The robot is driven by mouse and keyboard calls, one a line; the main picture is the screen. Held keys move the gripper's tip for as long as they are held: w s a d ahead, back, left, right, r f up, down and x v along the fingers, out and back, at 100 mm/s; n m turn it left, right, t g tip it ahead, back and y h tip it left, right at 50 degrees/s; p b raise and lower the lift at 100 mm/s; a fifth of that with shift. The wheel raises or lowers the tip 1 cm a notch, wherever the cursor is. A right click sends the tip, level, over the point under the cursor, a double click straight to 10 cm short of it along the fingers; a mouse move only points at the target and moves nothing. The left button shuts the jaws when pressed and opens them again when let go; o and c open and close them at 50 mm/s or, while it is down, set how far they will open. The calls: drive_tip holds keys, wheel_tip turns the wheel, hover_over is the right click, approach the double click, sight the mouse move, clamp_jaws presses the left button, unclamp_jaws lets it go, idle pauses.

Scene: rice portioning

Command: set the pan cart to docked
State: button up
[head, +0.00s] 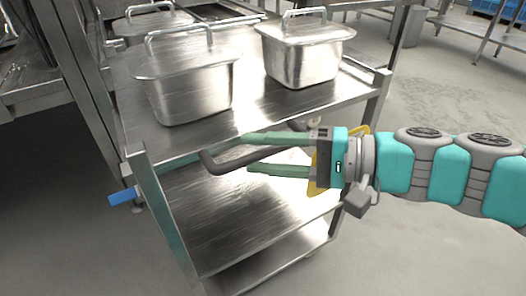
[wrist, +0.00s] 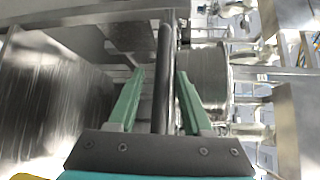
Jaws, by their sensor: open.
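The pan cart (head: 170,146) is a steel cart with several shelves, standing left of centre in the head view. Its dark push handle (head: 212,166) sticks out from the near side, just below the top shelf. My gripper (head: 248,154) reaches in from the right with green fingers, one above and one below the handle. In the wrist view the handle bar (wrist: 165,55) runs between the two open fingers (wrist: 160,78), with a gap visible to the left finger. Contact with the right finger cannot be told.
Lidded steel pans (head: 190,92) (head: 304,58) stand on the cart's top shelf, and another is behind. A blue-ended bar (head: 122,196) juts out at the cart's left corner. A steel table (head: 35,85) stands close on the left. Open floor (head: 440,90) lies to the right.

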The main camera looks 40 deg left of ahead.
drive_tip(key=v, duration=0.7)
drive_tip(key=shift+w+d, duration=0.2)
drive_tip(key=shift+d, duration=0.15)
drive_tip(key=s+d+f+t+h+p, duration=0.3)
drive_tip(key=s+d+f+h, duration=0.2)
drive_tip(key=d+f+h, duration=0.5)
drive_tip(key=s+d+f+m+h, duration=0.1)
drive_tip(key=d+f+h, duration=0.1)
drive_tip(key=d, duration=0.8)
drive_tip(key=s+d+f+m+t+h+p, duration=0.1)
drive_tip(key=d+f, duration=0.4)
drive_tip(key=d, duration=0.5)
drive_tip(key=shift+s+d+m+t+h, duration=0.3)
drive_tip(key=shift+s+m+h, duration=0.3)
drive_tip(key=shift+h, duration=0.4)
drive_tip(key=shift+s+a, duration=0.1)
